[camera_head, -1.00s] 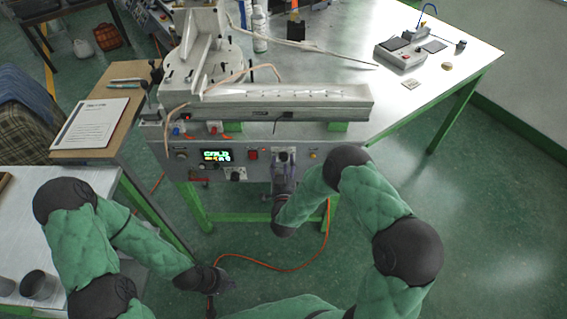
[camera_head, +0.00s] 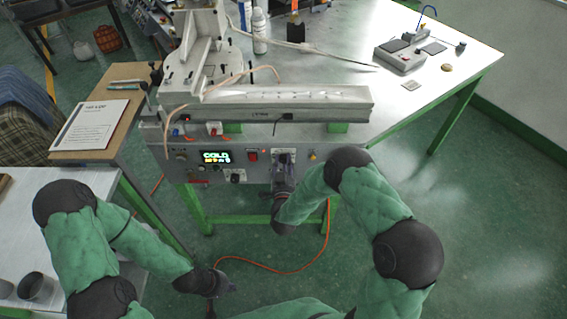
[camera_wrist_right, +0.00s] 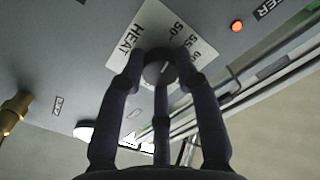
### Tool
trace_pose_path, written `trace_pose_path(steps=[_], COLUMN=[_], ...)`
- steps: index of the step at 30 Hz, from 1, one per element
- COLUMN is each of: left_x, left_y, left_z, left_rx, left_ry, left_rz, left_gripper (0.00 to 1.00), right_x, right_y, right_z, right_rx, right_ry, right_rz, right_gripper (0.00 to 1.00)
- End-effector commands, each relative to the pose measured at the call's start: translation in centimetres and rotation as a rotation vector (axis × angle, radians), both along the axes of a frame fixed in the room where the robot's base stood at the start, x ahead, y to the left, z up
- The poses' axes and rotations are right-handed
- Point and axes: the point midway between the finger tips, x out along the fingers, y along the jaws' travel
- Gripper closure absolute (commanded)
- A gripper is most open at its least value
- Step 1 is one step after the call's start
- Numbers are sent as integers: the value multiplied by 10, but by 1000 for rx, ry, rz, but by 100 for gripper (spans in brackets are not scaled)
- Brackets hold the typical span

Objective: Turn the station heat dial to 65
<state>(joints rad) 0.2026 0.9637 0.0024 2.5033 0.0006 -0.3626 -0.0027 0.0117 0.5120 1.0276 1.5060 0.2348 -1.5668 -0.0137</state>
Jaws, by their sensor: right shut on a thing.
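The station's front panel (camera_head: 262,168) carries a lit display (camera_head: 215,157) that reads COLD, with a smaller line I cannot read. In the right wrist view, the round dark heat dial (camera_wrist_right: 158,70) sits on a white plate (camera_wrist_right: 150,35) marked HEAT, with 50, 55 and what looks like 60 visible. The dial's pointer setting is unclear. My right gripper (camera_wrist_right: 160,75) is shut on the dial, its fingers around it.
A red switch (camera_head: 252,155), a black knob (camera_head: 236,176) and an orange light (camera_head: 312,155) are on the panel near the dial. An orange cable (camera_head: 290,271) runs along the floor.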

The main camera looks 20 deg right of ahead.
Motion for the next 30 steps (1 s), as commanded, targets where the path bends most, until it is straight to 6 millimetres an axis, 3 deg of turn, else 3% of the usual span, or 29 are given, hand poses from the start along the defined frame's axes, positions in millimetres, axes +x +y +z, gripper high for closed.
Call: trace_pose_path(steps=[11, 30], left_x=[0, 0], left_y=[0, 0], left_z=[-13, -47], left_rx=[0, 0], left_ry=[0, 0], left_rz=[0, 0], left_gripper=[100, 100], right_x=[0, 0], right_y=[0, 0], right_z=[-2, -2], right_rx=[208, 794], right_ry=[-56, -214], right_rz=[1, 1], right_gripper=[100, 100])
